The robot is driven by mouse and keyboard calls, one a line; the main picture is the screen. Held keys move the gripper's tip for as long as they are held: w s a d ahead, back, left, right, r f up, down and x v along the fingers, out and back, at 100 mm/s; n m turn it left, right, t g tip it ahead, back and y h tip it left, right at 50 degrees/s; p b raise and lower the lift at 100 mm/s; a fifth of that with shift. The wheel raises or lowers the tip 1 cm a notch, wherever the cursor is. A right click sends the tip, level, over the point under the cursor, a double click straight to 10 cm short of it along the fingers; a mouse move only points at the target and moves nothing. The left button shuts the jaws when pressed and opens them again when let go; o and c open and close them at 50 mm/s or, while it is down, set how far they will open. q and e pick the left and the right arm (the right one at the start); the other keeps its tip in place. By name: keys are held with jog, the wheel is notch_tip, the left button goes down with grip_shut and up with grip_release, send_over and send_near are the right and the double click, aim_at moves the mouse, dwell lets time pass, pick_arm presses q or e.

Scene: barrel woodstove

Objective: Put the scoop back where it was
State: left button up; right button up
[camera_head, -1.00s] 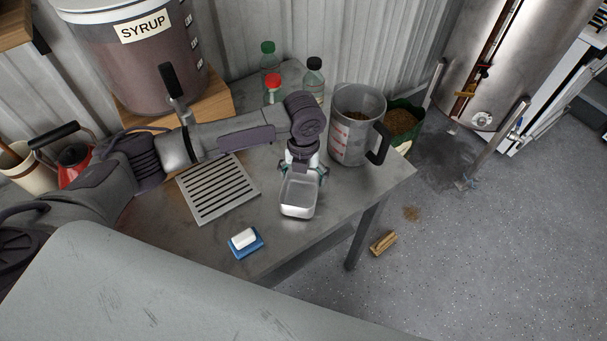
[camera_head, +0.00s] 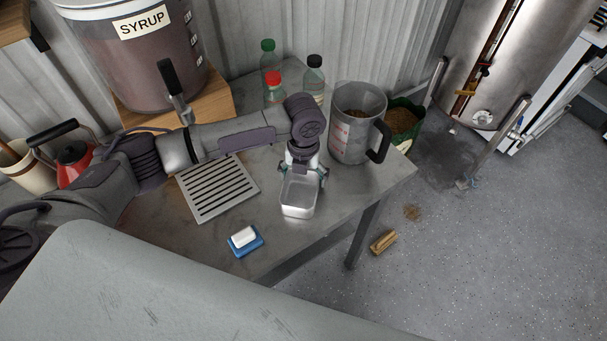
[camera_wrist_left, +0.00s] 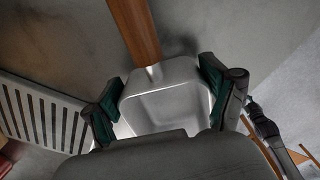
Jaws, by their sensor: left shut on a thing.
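The scoop (camera_head: 298,208) is a shiny metal pan, seen over the front right part of the grey worktable (camera_head: 335,210). In the left wrist view the scoop (camera_wrist_left: 165,82) sits between both green-padded fingers, and its wooden handle (camera_wrist_left: 135,30) runs away toward the top. The handle is hidden in the head view. My left gripper (camera_head: 304,176) is shut on the pan of the scoop; it also shows in the left wrist view (camera_wrist_left: 162,100). I cannot tell whether the scoop touches the tabletop. My right gripper is not in view.
A measuring jug (camera_head: 352,145) with brown contents stands right of the gripper. Several bottles (camera_head: 314,80) stand behind it. A slotted metal grate (camera_head: 217,188) lies to the left, and a blue dish with white soap (camera_head: 244,242) lies in front. The table's right edge is close.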

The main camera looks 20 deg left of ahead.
pick_arm(q)
jog(key=o, duration=1.2)
notch_tip(320, 180, up, 12)
jog(key=shift+f, duration=0.1)
